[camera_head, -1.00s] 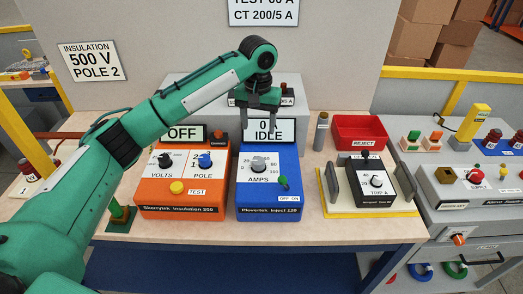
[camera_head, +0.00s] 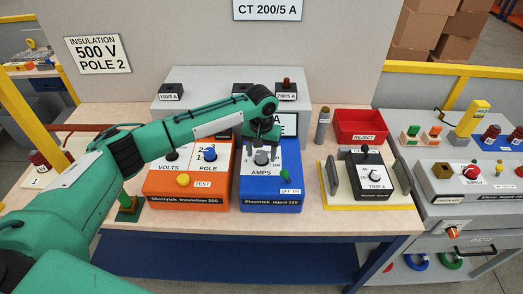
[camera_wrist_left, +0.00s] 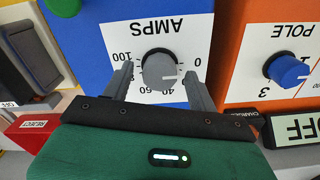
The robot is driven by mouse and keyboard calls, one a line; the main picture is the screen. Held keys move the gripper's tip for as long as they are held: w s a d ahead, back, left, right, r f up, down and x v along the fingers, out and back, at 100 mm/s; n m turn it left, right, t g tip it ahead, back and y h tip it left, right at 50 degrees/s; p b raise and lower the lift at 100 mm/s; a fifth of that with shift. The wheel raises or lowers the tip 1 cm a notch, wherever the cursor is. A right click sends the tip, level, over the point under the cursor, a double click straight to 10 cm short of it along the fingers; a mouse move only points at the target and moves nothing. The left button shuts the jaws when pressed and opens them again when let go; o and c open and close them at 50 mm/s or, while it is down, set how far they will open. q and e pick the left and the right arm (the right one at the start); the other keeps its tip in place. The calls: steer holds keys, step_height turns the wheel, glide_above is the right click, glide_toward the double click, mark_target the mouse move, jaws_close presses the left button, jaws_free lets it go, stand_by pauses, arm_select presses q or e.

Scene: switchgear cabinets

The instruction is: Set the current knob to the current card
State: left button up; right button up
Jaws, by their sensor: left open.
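The blue box's display is mostly hidden behind my left arm. My right gripper is not in view.
The orange insulation box (camera_head: 188,188) stands close on the left, under my left forearm. A grey panel with terminals (camera_head: 190,78) stands behind. A black TRIP A unit (camera_head: 373,175) and a red reject bin (camera_head: 360,126) are on the right. The table front is clear.

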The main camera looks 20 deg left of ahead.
arm_select(q)
steer(key=shift+s, duration=0.1)
steer(key=c, duration=1)
